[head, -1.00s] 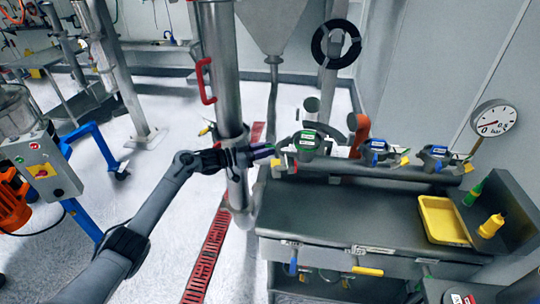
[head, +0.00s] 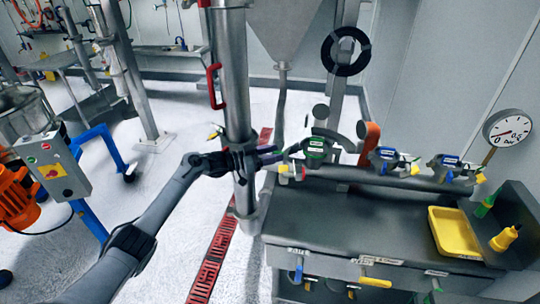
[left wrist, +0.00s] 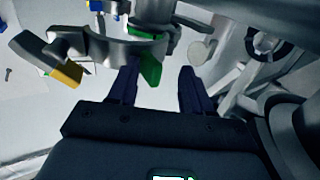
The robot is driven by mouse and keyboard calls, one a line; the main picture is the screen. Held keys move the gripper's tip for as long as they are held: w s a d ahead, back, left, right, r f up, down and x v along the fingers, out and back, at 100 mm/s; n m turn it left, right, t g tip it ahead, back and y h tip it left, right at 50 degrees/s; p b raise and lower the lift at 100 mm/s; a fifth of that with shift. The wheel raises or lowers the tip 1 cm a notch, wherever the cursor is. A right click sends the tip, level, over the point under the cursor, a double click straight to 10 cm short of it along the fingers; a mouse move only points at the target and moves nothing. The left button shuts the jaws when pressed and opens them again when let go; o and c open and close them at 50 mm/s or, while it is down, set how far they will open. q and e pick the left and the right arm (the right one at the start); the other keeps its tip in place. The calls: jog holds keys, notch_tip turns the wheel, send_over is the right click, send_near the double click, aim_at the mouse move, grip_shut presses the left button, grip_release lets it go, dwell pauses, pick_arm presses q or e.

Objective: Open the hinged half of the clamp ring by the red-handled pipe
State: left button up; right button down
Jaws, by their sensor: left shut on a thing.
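The clamp ring (head: 316,147) with green parts is the one nearest the red-handled pipe (head: 232,85). It sits at the left end of the rail along the back of the bench. My left gripper (head: 276,155) reaches past the pipe to the clamp's left side. In the left wrist view, the grey clamp ring (left wrist: 110,48) has a yellow-ended part (left wrist: 67,73) and a green tab (left wrist: 150,68). My left gripper (left wrist: 158,85) is shut on the clamp ring around this tab; the exact contact is hard to see. My right gripper is out of view.
Two blue-marked clamps (head: 387,158) (head: 450,166) stand farther right on the rail. An orange part (head: 369,140) rises behind it. The dark bench top (head: 370,225) is mostly clear, with a yellow tray (head: 453,232) and a yellow bottle (head: 505,238) at right.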

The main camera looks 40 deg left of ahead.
pick_arm(q)
jog(key=shift+f, duration=0.4)
jog(key=p+v, duration=0.1)
jog(key=v, duration=0.9)
jog(key=shift+s+a+r, duration=0.2)
jog(key=shift+s+r, duration=0.1)
jog(key=shift+s, duration=0.05)
jog(key=shift+c, duration=0.3)
